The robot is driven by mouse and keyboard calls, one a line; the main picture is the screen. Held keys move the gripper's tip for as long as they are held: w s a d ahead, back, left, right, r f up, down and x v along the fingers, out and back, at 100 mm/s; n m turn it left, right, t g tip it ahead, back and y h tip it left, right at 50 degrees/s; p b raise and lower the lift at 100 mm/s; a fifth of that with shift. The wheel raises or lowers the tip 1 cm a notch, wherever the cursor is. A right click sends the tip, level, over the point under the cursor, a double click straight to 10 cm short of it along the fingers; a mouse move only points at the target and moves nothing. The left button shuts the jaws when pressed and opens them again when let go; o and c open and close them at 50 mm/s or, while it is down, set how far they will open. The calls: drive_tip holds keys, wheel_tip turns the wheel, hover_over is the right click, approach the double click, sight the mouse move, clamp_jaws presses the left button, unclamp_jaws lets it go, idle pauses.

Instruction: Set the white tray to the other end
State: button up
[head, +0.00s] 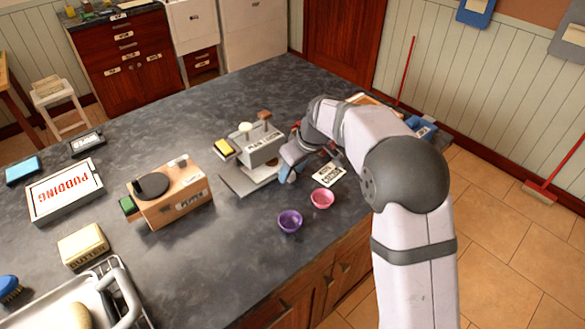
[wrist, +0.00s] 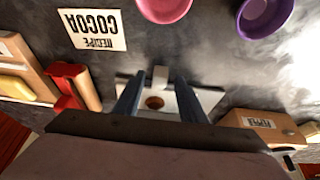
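A pale grey-white plate (head: 238,186), likely the white tray, sticks out from under a grey block-like unit (head: 262,148) with a white knob on top and a yellow piece at its left. My gripper (head: 287,176) is low at the right side of this unit. In the wrist view, my gripper's two blue-grey fingers (wrist: 160,88) stand wide apart. A pale plate with a brown round spot (wrist: 154,103) and a short upright tab (wrist: 160,76) show between them, with gaps on both sides. The gripper's body hides much of the unit in the wrist view.
A pink bowl (head: 322,199), a purple bowl (head: 289,222) and a recipe card (head: 329,174) lie close to the gripper. A wooden box with a black disc (head: 168,197) stands left, near a pudding box (head: 64,193). The dark counter's front middle is clear.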

drive_tip(key=shift+a+f, duration=0.1)
drive_tip(key=shift+f, duration=0.1)
clamp_jaws()
drive_tip(key=shift+s+a+b, duration=0.6)
drive_tip(key=shift+s+a, duration=1.45)
unclamp_jaws()
drive_tip(key=shift+a, duration=0.1)
drive_tip(key=shift+r, duration=0.1)
